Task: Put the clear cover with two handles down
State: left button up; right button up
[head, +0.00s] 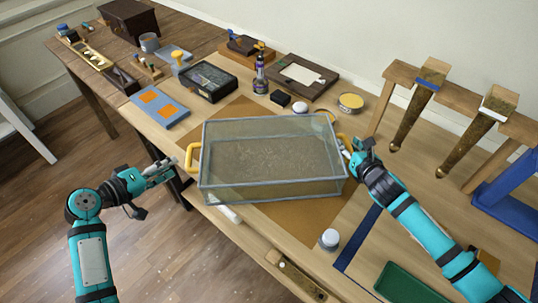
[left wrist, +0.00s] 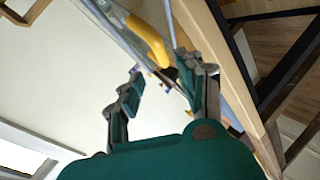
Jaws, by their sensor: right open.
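The clear cover (head: 270,185) is a see-through box with grey edges, upright over the brown mat (head: 240,112) on the table. Whether its lower edge touches the mat I cannot tell. It has a yellow handle at its left end (head: 192,158) and one at its right end (head: 344,141). My left gripper (head: 172,166) is open and empty, just left of the left handle. In the left wrist view the yellow handle (left wrist: 148,40) lies beyond my open left fingers (left wrist: 162,82). My right gripper (head: 350,150) is open at the right handle, partly hiding it.
A white-topped jar (head: 329,239) stands in front of the cover's right end. A black tray (head: 208,82), a bottle (head: 260,75) and a yellow tin (head: 351,102) stand behind. A green tray (head: 408,284) is at front right. Gilt legs (head: 415,110) stand at right.

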jog(key=shift+s, duration=0.15)
pick_arm(q)
jog(key=v, duration=0.3)
jog(key=shift+s+a+r, duration=0.1)
jog(key=shift+s+a, duration=0.1)
jog(key=shift+s, duration=0.05)
pick_arm(e)
jog(key=a+v, duration=0.1)
jog(key=v, duration=1)
jog(key=shift+s+d+r, duration=0.2)
jog(key=shift+s+d, duration=0.1)
jog(key=shift+d, duration=0.2)
